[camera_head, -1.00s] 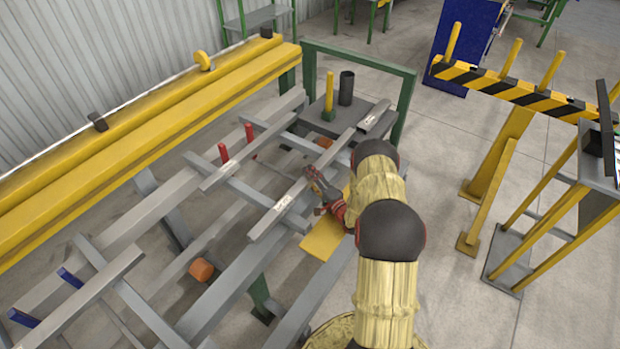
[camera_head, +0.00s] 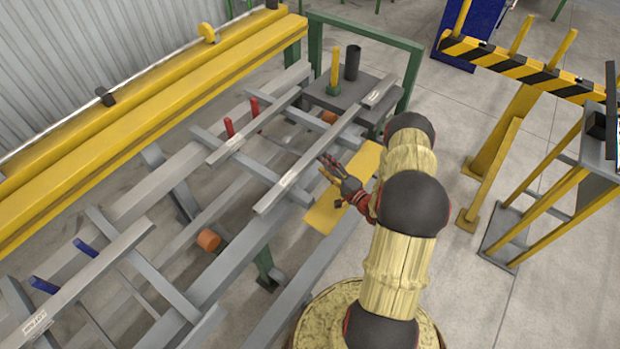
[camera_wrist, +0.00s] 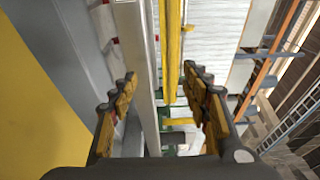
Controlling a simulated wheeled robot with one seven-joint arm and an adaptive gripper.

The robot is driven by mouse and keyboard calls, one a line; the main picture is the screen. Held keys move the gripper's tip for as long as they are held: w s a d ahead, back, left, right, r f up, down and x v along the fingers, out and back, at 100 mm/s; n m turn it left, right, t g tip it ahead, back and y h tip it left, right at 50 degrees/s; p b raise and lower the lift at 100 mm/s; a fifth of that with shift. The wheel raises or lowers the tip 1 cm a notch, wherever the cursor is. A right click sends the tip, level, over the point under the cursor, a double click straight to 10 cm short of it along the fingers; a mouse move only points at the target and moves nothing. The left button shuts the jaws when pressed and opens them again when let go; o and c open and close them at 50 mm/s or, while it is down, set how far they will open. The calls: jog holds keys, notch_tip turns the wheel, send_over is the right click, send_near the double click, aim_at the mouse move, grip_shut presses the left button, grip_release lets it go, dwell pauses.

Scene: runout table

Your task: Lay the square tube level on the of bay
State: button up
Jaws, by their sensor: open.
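A long grey square tube (camera_head: 311,160) with a pale label near its lower end lies across the rails of the runout table (camera_head: 232,262). It looks flat on the rails. My gripper (camera_head: 327,166) is open and empty, just right of this tube, with a small gap seeming to show between them. In the wrist view my gripper (camera_wrist: 160,88) has its two fingers spread wide. A grey bar (camera_wrist: 140,60) runs lengthwise between them, nearer the left finger; whether it touches cannot be told. The task's bay name is unclear; red pegs (camera_head: 229,127) and blue pegs (camera_head: 44,285) mark two places.
Other grey bars lie by the red pegs (camera_head: 240,138) and blue pegs (camera_head: 75,278). A yellow beam (camera_head: 150,115) runs along the far side. A grey stand (camera_head: 342,93) holds a dark cup (camera_head: 352,62). A striped barrier (camera_head: 520,68) stands right, with open floor before it.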

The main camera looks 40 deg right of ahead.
jog(key=w+a+r+n+g+y, duration=0.2)
jog(key=a+r+n+g+y, duration=0.8)
jog(key=a+r, duration=1.3)
jog(key=s+a+r+n+g+h, duration=0.25)
jog(key=s+a+r, duration=0.25)
jog(key=s+a, duration=0.3)
jog(key=s+a+r+n+g+h, duration=0.25)
jog(key=s+a+r+g, duration=0.2)
jog(key=s, duration=0.55)
jog(key=s+d+r+n+t+h, duration=0.1)
jog(key=s+d+r+t+h, duration=0.1)
jog(key=s, duration=0.4)
jog(key=s+d+r+n+t+h, duration=0.1)
jog(key=s+d+r+t+h, duration=0.1)
jog(key=s+d+r+h, duration=0.1)
notch_tip(320, 180, up, 3)
jog(key=s+h, duration=0.1)
jog(key=s, duration=0.1)
jog(key=shift+s+f+t+h, duration=0.15)
jog(key=shift+s+t+h, duration=0.15)
jog(key=shift+s, duration=0.1)
jog(key=shift+d, duration=0.1)
